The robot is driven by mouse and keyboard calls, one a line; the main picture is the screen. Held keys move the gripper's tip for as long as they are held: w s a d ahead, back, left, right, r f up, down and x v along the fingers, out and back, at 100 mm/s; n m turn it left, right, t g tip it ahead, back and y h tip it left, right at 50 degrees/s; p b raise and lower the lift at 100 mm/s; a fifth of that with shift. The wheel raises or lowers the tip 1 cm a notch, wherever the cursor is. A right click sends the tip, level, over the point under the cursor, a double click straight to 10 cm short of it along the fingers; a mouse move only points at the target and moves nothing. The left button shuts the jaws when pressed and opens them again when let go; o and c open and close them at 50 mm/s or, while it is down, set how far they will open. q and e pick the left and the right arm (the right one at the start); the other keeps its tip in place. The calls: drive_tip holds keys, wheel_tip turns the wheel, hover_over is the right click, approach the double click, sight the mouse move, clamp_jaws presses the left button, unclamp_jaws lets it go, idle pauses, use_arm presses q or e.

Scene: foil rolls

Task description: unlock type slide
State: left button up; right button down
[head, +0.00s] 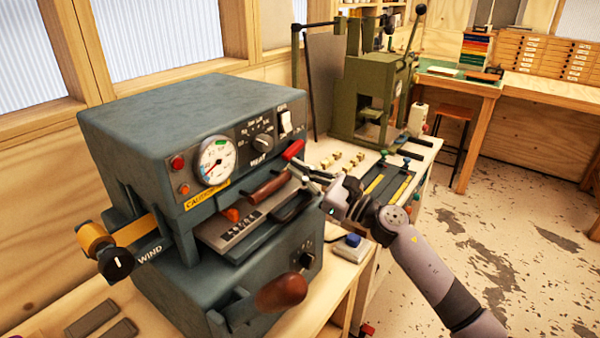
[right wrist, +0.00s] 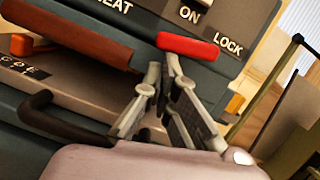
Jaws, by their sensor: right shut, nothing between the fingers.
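The blue-grey foil machine (head: 160,110) stands on the bench at the left. Its red lock lever (head: 293,150) is on the front right, above the slide; in the right wrist view the lever (right wrist: 188,47) lies beneath the words ON and LOCK. The type slide (head: 238,232) sits in the front opening as a metal plate with a black handle (right wrist: 60,125). My right gripper (head: 308,178) is shut and empty. In the right wrist view its fingertips (right wrist: 163,72) are just below the lever's left part; I cannot tell whether they touch it. My left gripper is not in view.
A brown handle (head: 268,187) and an orange knob (head: 231,214) are close by on the machine's front. A wooden-knobbed lever (head: 282,293) sticks out below. A green press (head: 370,90) stands behind. The floor at right is open.

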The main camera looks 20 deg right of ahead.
drive_tip(key=shift+s+a+r, duration=0.1)
drive_tip(key=shift+a+r, duration=0.05)
idle(0.3)
drive_tip(key=shift+s, duration=0.1)
drive_tip(key=v, duration=1.2)
